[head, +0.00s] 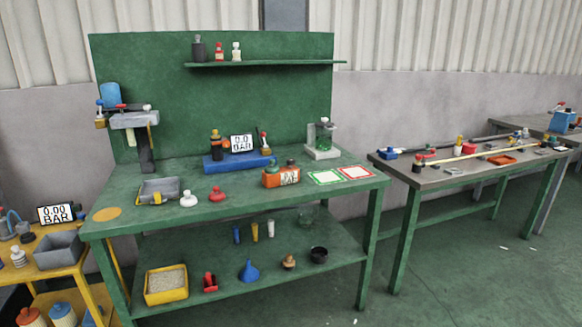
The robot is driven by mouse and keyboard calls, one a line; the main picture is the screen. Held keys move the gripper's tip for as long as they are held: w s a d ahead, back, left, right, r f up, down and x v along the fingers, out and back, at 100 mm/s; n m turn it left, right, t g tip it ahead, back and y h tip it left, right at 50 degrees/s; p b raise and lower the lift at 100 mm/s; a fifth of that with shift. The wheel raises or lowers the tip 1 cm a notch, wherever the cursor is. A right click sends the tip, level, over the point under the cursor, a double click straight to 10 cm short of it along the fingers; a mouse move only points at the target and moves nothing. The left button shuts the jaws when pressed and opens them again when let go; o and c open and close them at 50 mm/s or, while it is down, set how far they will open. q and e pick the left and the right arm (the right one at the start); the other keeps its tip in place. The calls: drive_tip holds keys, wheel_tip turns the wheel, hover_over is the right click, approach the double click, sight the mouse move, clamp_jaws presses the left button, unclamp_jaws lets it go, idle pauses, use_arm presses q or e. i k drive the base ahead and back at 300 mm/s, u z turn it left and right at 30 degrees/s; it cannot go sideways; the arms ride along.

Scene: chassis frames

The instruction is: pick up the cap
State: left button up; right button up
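No single thing is plainly the cap, and several small pieces are too small to tell for sure. On the green workbench (130,186) in the head view, a small red knob-like piece (217,194) stands near the front, with a white knob-like piece (188,200) to its left. On the lower shelf (215,262) sits a short black round piece (319,255) at the right, with a small brown piece (289,262) to its left. Neither of my grippers shows in the head view.
A grey tray (158,189), an orange container (281,177) and a blue block with a gauge (238,160) stand on the bench. A yellow bin (166,285) and blue funnel (249,270) are below. A yellow cart (90,268) stands left, a cluttered table (440,178) right.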

sight(272, 169)
drive_tip(key=z, duration=0.5)
drive_tip(key=i, duration=1.7)
drive_tip(key=u, duration=0.8)
